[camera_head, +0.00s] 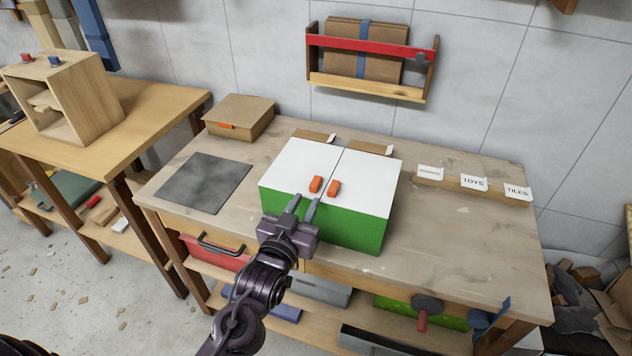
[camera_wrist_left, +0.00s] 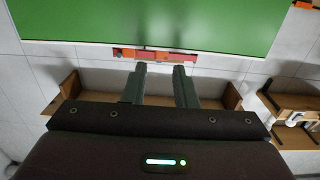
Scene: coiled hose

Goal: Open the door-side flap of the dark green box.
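The dark green box (camera_head: 350,229) stands on the workbench with a bright green front and two white top flaps. The left flap (camera_head: 302,163) and right flap (camera_head: 364,181) lie flat and closed, meeting at a middle seam. Each has an orange tab, left (camera_head: 316,184) and right (camera_head: 334,188), near the front of the seam. My left gripper (camera_head: 304,203) is at the box's front, its fingers apart and empty, below the tabs in the picture. In the left wrist view, a large green face (camera_wrist_left: 160,20) fills the top beyond the open fingers (camera_wrist_left: 160,72). Contact cannot be told.
A dark mat (camera_head: 204,183) and a cardboard box (camera_head: 239,117) are left of the green box. Labels, including TOYS (camera_head: 473,183) and TILES, stand at the right back. A wall rack (camera_head: 370,60) hangs behind. The right of the bench top (camera_head: 450,240) is clear.

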